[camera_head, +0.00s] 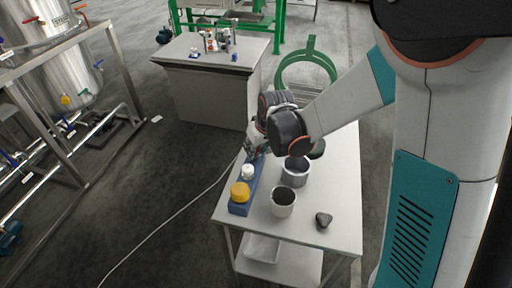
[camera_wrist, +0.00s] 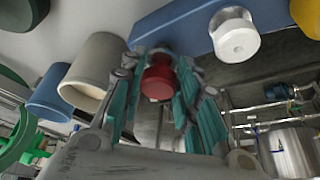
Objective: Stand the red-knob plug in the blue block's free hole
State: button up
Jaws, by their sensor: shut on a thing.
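The blue block (camera_wrist: 178,24) lies just beyond the knob and carries a white knob (camera_wrist: 235,36) and a yellow knob (camera_wrist: 308,14). In the head view the blue block (camera_head: 238,208) runs along the table's left edge, and my gripper (camera_head: 252,153) is at its far end. The plug's lower part and the free hole are hidden, so I cannot tell whether the plug is in the block or above it.
A dark stone-like lump (camera_head: 323,220) lies near the front right. A grey bench (camera_head: 210,80) stands behind.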

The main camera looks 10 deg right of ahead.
jog(key=shift+f+b, duration=0.75)
jog(key=shift+f, duration=0.25)
jog(key=o, duration=1.2)
jog(key=v, duration=1.2)
jog(key=shift+s, duration=0.15)
jog(key=s+d+r+m+t, duration=0.1)
jog(key=s+d+r, duration=0.1)
jog(key=s, duration=0.4)
jog(key=s+d+r+m+t+h, duration=0.1)
jog(key=s+d+r+m, duration=0.1)
jog(key=s+d, duration=0.2)
jog(key=s+d+r+m+t, duration=0.1)
jog(key=s+d, duration=0.3)
jog(key=s, duration=0.5)
jog(key=shift+s+d+r+m+h, duration=0.15)
jog(key=shift+s+r+m+h, duration=0.2)
jog(key=shift+r, duration=0.2)
